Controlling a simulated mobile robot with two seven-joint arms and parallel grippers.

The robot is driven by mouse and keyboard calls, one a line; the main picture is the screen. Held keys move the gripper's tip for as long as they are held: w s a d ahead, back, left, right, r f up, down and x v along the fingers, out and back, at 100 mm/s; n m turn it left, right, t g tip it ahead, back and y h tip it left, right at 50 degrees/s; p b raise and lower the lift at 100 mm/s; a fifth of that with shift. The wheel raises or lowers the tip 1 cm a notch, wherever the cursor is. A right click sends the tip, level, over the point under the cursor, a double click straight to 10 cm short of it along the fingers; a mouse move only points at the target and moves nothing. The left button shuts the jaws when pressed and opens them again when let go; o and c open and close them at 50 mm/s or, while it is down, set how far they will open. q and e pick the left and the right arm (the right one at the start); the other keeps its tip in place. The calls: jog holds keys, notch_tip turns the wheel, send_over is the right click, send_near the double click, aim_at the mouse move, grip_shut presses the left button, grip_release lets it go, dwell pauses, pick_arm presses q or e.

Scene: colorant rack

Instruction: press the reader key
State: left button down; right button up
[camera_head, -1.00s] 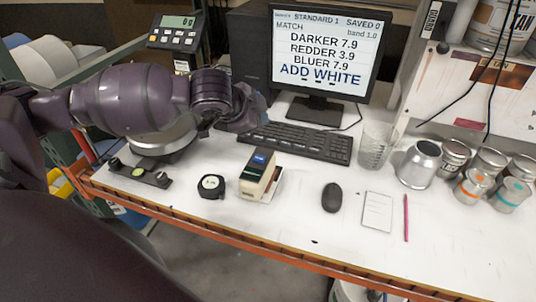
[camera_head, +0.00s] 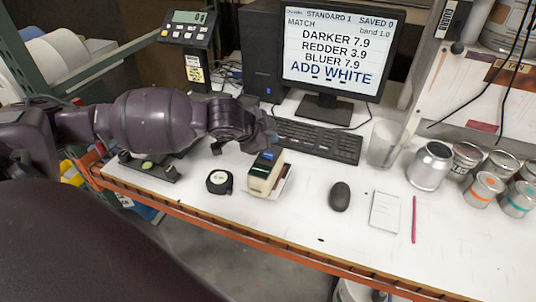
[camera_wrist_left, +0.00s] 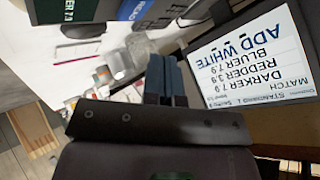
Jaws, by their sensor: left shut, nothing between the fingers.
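The reader (camera_head: 262,178) is a small cream and black device standing on the white bench, with a dark top. In the left wrist view its dark green screen (camera_wrist_left: 62,10) and a blue key labelled READ (camera_wrist_left: 128,9) show at the top edge, cut off by the frame. My left gripper (camera_head: 268,138) is just behind and above the reader in the head view. In the left wrist view its grey-blue fingers (camera_wrist_left: 168,78) are together with nothing between them, apart from the key in the picture. My right gripper is not in view.
A keyboard (camera_head: 318,141) and monitor (camera_head: 342,52) stand behind the reader. A tape measure (camera_head: 219,181) is on its left, a mouse (camera_head: 340,196) on its right. A beaker (camera_head: 383,143) and several cans stand further right. The bench front is clear.

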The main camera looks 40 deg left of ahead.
aim_at(269, 156)
pick_arm(q)
jog(key=shift+f+b, duration=0.3)
jog(key=shift+f, duration=0.85)
jog(key=shift+f, duration=0.15)
dwell(1.2)
jog(key=shift+f, duration=0.25)
